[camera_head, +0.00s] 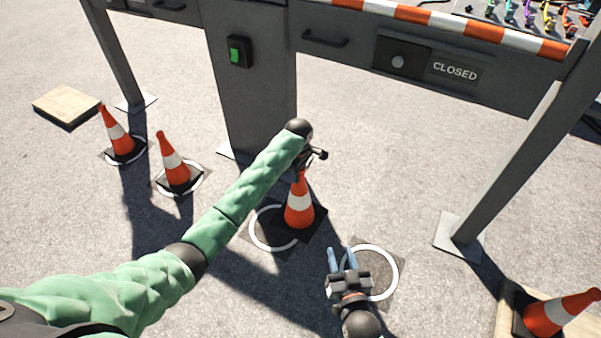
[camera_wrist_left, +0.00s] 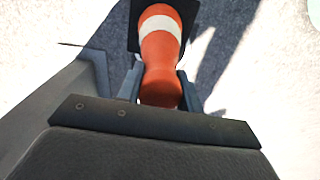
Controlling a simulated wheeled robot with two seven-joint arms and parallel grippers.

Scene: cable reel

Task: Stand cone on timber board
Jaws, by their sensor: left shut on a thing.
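My left gripper (camera_head: 308,160) is shut on the upper part of an orange and white cone (camera_head: 299,208). The wrist view shows the cone's narrow end (camera_wrist_left: 160,85) between the two fingers (camera_wrist_left: 158,92). The cone is nearly upright and its black base lies to the right of the white ring's middle; I cannot tell whether it is off the ground. A bare timber board (camera_head: 66,108) lies at the far left. Another timber board (camera_head: 508,318) at the lower right bears a cone (camera_head: 560,312). My right gripper (camera_head: 343,258) is open and empty near a ring.
Two more cones (camera_head: 115,132) (camera_head: 173,160) stand in white rings at the left. An empty white ring (camera_head: 385,262) is at the centre right. A grey bench with legs (camera_head: 500,170) and a central column (camera_head: 245,90) stands behind.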

